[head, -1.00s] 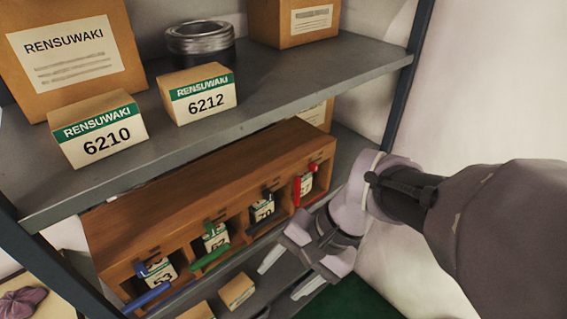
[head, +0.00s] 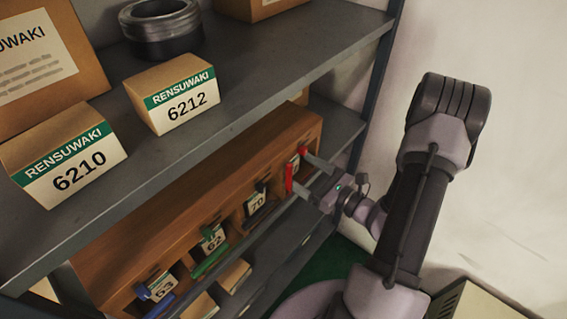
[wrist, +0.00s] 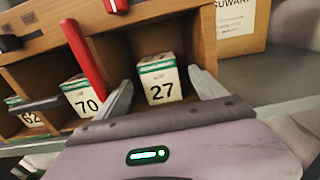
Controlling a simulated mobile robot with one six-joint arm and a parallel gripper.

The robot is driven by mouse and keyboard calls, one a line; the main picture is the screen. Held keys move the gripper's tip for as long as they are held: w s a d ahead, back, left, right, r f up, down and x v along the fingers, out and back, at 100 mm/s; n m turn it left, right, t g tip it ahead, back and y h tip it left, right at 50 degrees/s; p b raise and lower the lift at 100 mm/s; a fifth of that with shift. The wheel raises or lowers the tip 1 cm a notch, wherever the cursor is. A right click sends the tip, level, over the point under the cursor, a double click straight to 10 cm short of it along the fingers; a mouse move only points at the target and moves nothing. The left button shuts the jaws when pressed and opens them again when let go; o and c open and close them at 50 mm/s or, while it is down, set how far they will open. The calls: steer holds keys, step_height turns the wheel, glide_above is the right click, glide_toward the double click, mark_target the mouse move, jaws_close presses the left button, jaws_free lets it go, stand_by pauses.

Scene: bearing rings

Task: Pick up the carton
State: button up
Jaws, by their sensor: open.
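A small white-and-green carton marked 27 (wrist: 160,80) stands in the rightmost compartment of the wooden pigeonhole rack (head: 160,225). In the head view it shows only partly (head: 295,162), behind my gripper's fingers. My gripper (head: 309,177) is open and empty at the mouth of that compartment. In the wrist view its two fingers stand left and right of the carton's face, and I cannot tell whether either touches it. A red bar (wrist: 84,52) stands just left of the left finger.
Cartons marked 70 (wrist: 82,97), 62 (head: 212,240) and 63 (head: 160,286) sit in the other compartments. The grey upper shelf (head: 265,85) overhangs the rack, bearing cartons 6210 (head: 65,150) and 6212 (head: 172,92). A large carton (wrist: 240,28) stands right of the rack.

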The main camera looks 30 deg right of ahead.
steer(key=b+x, duration=0.1)
steer(key=x, duration=0.8)
steer(key=shift+s, duration=0.1)
jaws_close()
